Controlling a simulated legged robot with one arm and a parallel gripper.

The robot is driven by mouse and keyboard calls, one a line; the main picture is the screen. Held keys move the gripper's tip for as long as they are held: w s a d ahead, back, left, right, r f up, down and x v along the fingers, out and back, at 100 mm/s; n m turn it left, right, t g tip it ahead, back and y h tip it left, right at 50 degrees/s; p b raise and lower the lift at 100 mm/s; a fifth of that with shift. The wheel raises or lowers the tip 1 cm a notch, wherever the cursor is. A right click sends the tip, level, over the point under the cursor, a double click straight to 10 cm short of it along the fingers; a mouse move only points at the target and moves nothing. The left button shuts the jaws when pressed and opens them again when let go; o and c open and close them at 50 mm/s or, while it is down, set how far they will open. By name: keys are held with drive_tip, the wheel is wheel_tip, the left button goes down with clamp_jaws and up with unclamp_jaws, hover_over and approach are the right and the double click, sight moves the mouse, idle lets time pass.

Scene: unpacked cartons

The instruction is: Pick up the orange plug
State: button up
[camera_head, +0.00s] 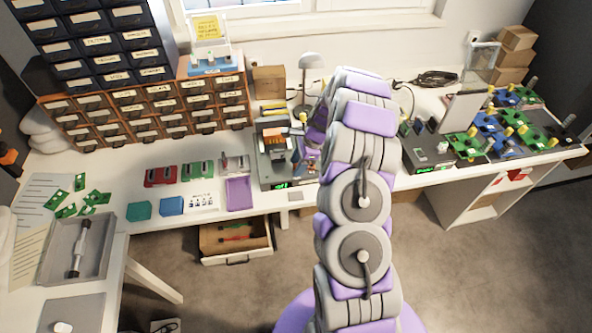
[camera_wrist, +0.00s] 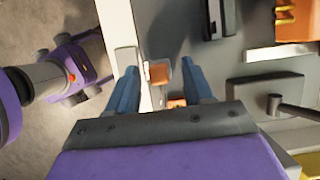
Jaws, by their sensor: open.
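In the wrist view, a small orange block (camera_wrist: 159,73), which looks like the orange plug, shows between the fingertips of my gripper (camera_wrist: 159,70). It sits by a pale bracket at the edge of a grey surface. The two blue-grey fingers are apart, one on each side of it in the picture. I cannot tell how far above or below the tips it is. A second orange piece (camera_wrist: 177,103) shows lower between the fingers, partly hidden by my gripper. In the head view, my arm hides the gripper's fingertips and the spot they face.
A grey device (camera_head: 267,172) with an orange part (camera_head: 273,135) stands on the white bench left of my arm. A lamp (camera_head: 311,62) rises behind. Drawer cabinets (camera_head: 150,110) fill the left back. Boards and blue and green parts (camera_head: 487,130) crowd the right. An open drawer (camera_head: 237,258) juts out below.

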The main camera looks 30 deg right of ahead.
clamp_jaws()
idle(0.4)
